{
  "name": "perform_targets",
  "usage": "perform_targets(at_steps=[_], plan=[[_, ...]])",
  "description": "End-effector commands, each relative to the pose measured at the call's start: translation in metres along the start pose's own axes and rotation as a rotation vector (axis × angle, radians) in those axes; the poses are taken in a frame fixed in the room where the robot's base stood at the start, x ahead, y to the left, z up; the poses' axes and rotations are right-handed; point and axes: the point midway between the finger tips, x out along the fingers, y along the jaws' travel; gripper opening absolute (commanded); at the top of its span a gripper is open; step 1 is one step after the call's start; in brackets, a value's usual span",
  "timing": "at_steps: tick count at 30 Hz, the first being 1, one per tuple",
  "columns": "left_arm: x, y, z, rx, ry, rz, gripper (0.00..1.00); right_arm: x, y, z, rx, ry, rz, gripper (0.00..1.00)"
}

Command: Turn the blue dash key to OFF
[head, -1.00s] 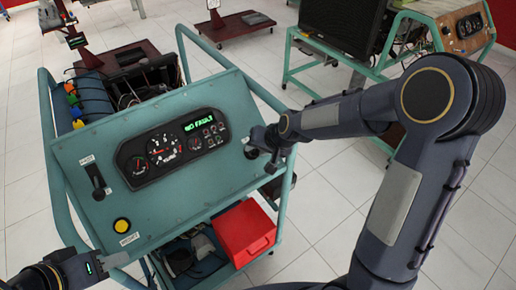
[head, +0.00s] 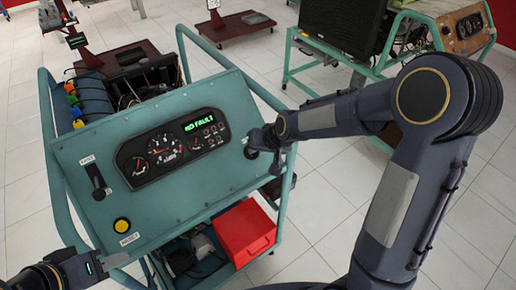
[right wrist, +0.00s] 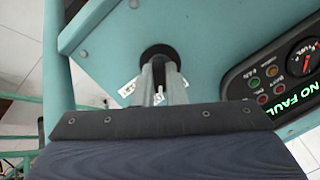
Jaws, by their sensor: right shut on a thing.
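The dash panel (head: 75,155) is a sloped teal plate with a gauge cluster (head: 172,146) whose display reads NO FAULT. My right gripper (head: 254,150) is at the panel's right edge. In the right wrist view its fingers (right wrist: 160,75) are shut at a round black key switch (right wrist: 158,50) with small white labels around it. The fingers hide the blue key, so its blue colour and angle do not show. My left gripper (head: 112,262) is low at the left, away from the switch, and its jaws are too small to read.
A black lever (head: 97,182) and a yellow button (head: 122,225) are on the panel's left part. A red box (head: 244,230) sits on the shelf below. A teal frame rail (right wrist: 53,55) runs beside the switch. Another trainer (head: 345,25) stands behind.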

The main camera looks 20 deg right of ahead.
Motion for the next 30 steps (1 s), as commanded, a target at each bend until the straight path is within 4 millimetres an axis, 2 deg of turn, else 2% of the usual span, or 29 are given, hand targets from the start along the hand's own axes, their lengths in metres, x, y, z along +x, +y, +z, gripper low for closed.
perform_targets(at_steps=[9, 18, 30], plan=[[0.005, -0.003, 0.003, 0.000, 0.000, 0.000, 0.36, 0.001, -0.001, 0.001, -0.273, -0.002, 0.045, 0.00], [0.013, -0.006, 0.006, 0.000, 0.000, 0.000, 0.36, 0.001, -0.002, 0.002, -0.475, -0.001, 0.080, 0.00], [0.017, -0.008, 0.009, 0.000, 0.000, 0.000, 0.36, 0.001, -0.002, 0.002, -0.587, -0.003, 0.100, 0.00]])
